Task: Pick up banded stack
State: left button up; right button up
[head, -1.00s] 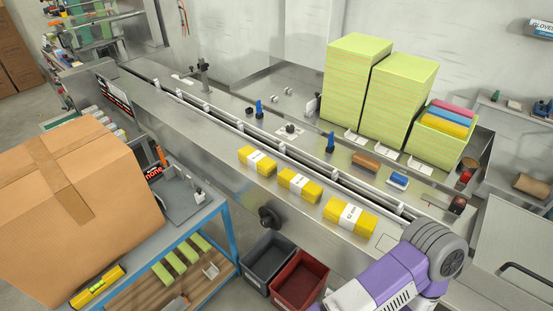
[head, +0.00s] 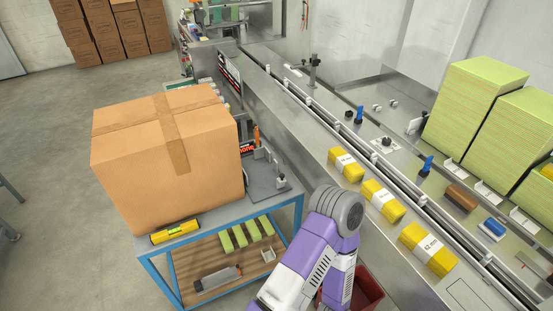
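Three yellow cloth stacks with white paper bands lie in a row on the near steel ledge of the machine in the head view. The far banded stack (head: 346,165) is at the upper left of the row. The middle banded stack (head: 383,200) is beside it. The near banded stack (head: 428,248) is lowest and furthest right. All three are apart and nothing holds them. My purple and white arm comes up from the bottom, left of the stacks. Neither gripper shows in the view.
A large cardboard box (head: 140,165) stands on a blue-framed cart (head: 215,222) at left, with a yellow level (head: 175,231) in front. A red bin (head: 368,290) sits partly behind my arm. Tall green cloth stacks (head: 470,105) stand at right.

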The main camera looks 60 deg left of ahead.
aim_at(344, 164)
jog(key=u, duration=1.95)
